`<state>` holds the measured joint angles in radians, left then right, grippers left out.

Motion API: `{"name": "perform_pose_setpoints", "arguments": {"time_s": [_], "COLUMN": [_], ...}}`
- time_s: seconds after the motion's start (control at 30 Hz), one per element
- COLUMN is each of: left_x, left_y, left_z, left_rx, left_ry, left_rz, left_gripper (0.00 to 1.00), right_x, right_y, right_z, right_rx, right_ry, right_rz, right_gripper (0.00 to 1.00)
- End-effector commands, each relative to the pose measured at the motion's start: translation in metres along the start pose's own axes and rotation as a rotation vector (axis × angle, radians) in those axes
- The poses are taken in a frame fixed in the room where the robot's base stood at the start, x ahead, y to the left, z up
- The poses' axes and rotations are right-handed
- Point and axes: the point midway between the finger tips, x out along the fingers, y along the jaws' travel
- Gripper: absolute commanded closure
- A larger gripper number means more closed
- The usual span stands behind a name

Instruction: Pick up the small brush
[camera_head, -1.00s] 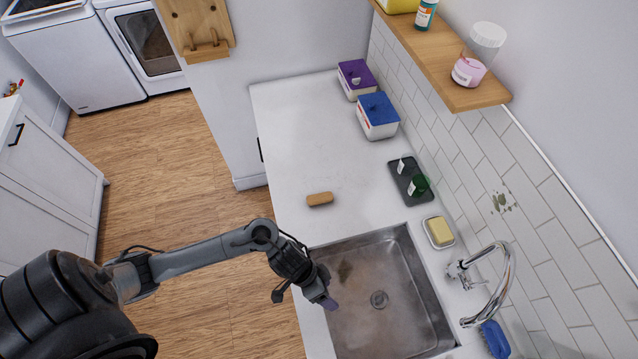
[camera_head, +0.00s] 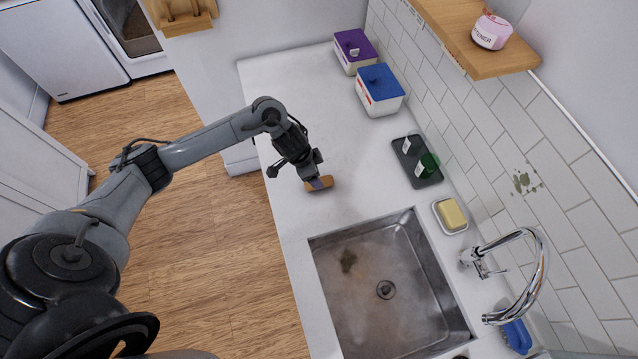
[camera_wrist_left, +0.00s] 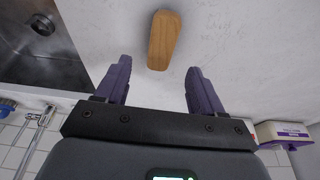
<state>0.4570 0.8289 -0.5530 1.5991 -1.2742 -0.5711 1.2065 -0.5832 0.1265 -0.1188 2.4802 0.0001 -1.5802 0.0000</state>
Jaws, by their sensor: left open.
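The small brush shows as a tan wooden block (camera_head: 319,184) on the white counter, just beyond the sink's far left corner. Its bristles are not visible. My left gripper (camera_head: 315,182) is over it in the head view and partly covers it. In the left wrist view the brush (camera_wrist_left: 164,40) lies on the counter ahead of the fingertips, near the middle of the gap. The left gripper (camera_wrist_left: 158,75) has its purple fingers apart and nothing between them. The right gripper is not in view.
The steel sink (camera_head: 345,313) with a faucet (camera_head: 530,285) lies nearer. A dark tray (camera_head: 416,161) with a green item, a soap dish (camera_head: 451,215), a blue-lidded box (camera_head: 379,91) and a purple-lidded box (camera_head: 355,52) stand along the wall.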

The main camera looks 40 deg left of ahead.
Motion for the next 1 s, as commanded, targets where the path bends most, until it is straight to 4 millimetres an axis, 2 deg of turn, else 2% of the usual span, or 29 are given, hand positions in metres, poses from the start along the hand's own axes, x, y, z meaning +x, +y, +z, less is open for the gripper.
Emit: {"name": "perform_pose_setpoints", "arguments": {"time_s": [0.27,0.6,0.9,0.93,1.0], "left_x": [0.017,0.056,0.059,0.059,0.059], "left_y": [0.000,0.000,0.000,0.000,0.000], "left_z": [0.002,0.007,0.006,0.006,0.007], "left_rx": [-0.002,0.000,0.000,0.000,0.000], "left_ry": [0.000,0.000,0.001,0.001,0.001], "left_rz": [0.001,0.000,-0.001,-0.001,-0.001], "left_gripper": [0.32,0.32,0.32,0.33,0.44], "right_x": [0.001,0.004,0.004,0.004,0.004], "right_y": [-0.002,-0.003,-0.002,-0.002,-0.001], "right_z": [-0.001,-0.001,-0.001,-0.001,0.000], "right_rx": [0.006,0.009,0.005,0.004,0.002], "right_ry": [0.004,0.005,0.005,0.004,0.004], "right_rz": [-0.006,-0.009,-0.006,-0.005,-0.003], "right_gripper": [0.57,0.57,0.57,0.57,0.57]}}
